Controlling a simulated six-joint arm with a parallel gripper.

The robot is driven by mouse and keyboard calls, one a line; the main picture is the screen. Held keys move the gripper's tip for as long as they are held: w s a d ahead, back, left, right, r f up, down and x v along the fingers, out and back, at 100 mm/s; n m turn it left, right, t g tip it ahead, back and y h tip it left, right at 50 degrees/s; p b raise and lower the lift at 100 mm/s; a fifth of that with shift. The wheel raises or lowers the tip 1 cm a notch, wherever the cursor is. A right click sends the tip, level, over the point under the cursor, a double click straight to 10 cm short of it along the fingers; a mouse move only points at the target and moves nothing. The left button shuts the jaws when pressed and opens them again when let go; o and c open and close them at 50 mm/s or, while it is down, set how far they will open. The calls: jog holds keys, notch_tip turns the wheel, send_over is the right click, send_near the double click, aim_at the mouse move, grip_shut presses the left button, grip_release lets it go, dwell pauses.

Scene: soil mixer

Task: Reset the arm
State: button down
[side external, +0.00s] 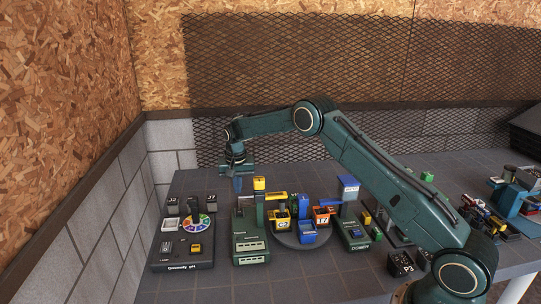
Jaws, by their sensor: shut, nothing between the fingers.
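My arm reaches from the lower right across the table to the left. My gripper (238,184) hangs pointing down at the arm's end, above the back of the table. It is shut with nothing in it. It is apart from the green machine with a yellow top (259,185), which stands just to its right. Its fingertips are small in this view.
A dark panel with a coloured dial (197,222) sits at the left. A turntable (299,240) carries several coloured bins in the middle. A green machine with a blue top (348,190) stands right of it. Assorted items (513,195) crowd the far right. The table's back left is clear.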

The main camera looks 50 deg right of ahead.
jog(key=shift+r, duration=0.1)
jog(key=s+a+r+n+t, duration=0.15)
jog(key=s+a+r, duration=0.25)
jog(key=s+r, duration=0.65)
jog(key=s+a+r+n+t, duration=0.1)
jog(key=s+a+r+n, duration=0.25)
jog(key=s+r, duration=0.65)
jog(key=s+a+r+n+t, duration=0.1)
jog(key=s+a+n, duration=0.1)
jog(key=s, duration=1)
jog(key=s+a+r+n+t+y, duration=0.1)
jog(key=s+a+r+n, duration=0.1)
jog(key=s, duration=1)
jog(key=shift+s+a, duration=0.3)
jog(key=shift+a, duration=0.5)
